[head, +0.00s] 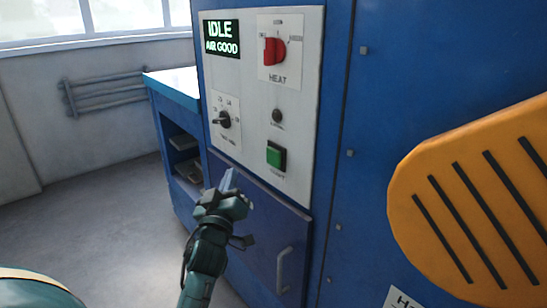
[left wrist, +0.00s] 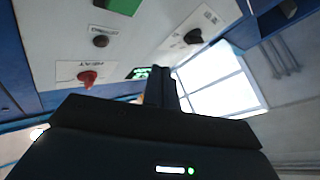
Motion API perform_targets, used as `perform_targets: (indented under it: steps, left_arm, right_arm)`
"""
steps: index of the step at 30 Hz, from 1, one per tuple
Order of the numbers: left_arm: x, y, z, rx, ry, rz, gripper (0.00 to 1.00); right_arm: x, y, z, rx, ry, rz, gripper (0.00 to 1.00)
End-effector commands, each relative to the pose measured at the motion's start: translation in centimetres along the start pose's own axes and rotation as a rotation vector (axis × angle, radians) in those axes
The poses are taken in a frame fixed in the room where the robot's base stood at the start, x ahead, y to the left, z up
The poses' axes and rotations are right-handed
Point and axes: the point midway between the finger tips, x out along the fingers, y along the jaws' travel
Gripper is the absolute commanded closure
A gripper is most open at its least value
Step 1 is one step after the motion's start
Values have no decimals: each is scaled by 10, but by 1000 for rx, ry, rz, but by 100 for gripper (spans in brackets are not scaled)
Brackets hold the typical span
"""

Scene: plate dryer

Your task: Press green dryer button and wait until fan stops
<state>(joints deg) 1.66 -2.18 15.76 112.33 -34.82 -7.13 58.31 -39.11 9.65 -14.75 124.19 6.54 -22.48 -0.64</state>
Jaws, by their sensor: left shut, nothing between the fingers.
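The green button (head: 276,156) sits low on the white control panel (head: 250,65) of the blue dryer. Its edge also shows at the top of the left wrist view (left wrist: 122,4). The display (head: 221,38) reads IDLE and AIR GOOD. The red heat knob (head: 274,50) is at the panel's upper right, and a black knob (head: 223,120) is at the lower left. My left gripper (head: 229,178) is shut and empty, just below the panel and to the left of the green button, apart from it. My right gripper is not in view.
A small dark button (head: 277,116) lies above the green one. A drawer front with a handle (head: 284,270) is below the panel. An orange slotted cover (head: 470,205) juts out at right. An open shelf unit (head: 178,140) stands at left, with free floor beside it.

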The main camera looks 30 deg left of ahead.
Motion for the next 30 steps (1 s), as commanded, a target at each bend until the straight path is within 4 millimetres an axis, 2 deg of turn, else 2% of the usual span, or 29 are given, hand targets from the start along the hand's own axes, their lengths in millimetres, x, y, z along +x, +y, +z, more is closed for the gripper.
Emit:
perform_targets:
  steps: [8,15,21,30]
  left_arm:
    - [6,4,6,1,0,2,100]
    - [28,20,24,0,1,3,100]
    - [47,34,37,-2,1,2,100]
    - [60,44,46,1,-2,0,100]
  right_arm:
    - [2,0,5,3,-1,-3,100]
    - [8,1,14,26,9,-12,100]
    - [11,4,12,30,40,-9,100]
    - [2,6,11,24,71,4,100]
